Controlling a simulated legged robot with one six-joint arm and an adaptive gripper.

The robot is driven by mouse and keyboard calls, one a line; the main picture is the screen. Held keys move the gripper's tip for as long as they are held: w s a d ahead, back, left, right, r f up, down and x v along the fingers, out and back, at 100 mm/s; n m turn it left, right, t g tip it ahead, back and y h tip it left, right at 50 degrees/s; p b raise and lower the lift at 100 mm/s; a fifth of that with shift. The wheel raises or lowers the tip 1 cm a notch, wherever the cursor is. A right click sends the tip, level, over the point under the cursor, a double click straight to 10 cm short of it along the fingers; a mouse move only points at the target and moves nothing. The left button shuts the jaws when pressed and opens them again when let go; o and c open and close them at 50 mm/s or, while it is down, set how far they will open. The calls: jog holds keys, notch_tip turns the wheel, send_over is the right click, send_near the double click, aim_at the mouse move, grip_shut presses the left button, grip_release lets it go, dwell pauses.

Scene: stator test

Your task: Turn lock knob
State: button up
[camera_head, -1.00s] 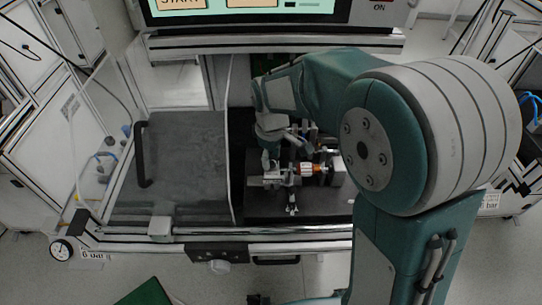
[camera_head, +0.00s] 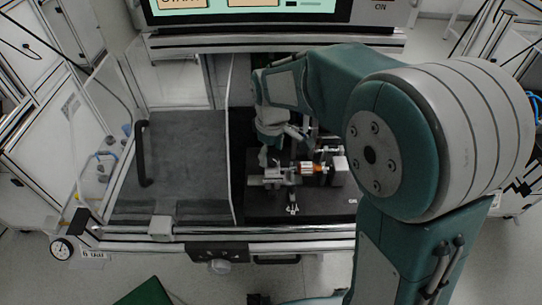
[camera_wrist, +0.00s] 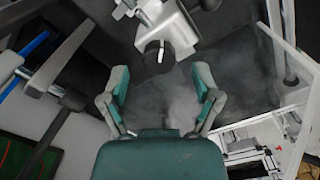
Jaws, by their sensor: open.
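In the wrist view a round black knob (camera_wrist: 158,57) sits on the end of a light grey fixture (camera_wrist: 172,28). My gripper (camera_wrist: 161,82) is open, with one finger on each side below the knob. Its fingers are apart from the knob, and nothing is between them. In the head view my gripper (camera_head: 265,156) points down at the left end of the test fixture (camera_head: 275,181). The fixture carries a copper-orange stator part (camera_head: 313,168). The knob is too small to make out in the head view.
A black lever handle (camera_wrist: 75,100) shows at left in the wrist view. A clear cover with a black handle (camera_head: 141,153) is left of the fixture. A dark grey panel (camera_head: 185,165) lies beside it. The screen (camera_head: 215,8) stands behind.

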aim_at(273, 159)
notch_tip(273, 159, up, 10)
jog(key=shift+r, duration=0.15)
dwell(0.5)
jog(key=s+d+m+t, duration=0.2)
jog(key=s+d+m, duration=0.3)
jog(key=s, duration=0.4)
jog(key=s+d+r+m+t, duration=0.1)
jog(key=s+d+m+t, duration=0.2)
jog(key=s, duration=0.7)
jog(key=d+m, duration=0.2)
jog(key=d, duration=0.2)
jog(key=shift+d+m+t, duration=0.25)
jog(key=shift+m+t, duration=0.05)
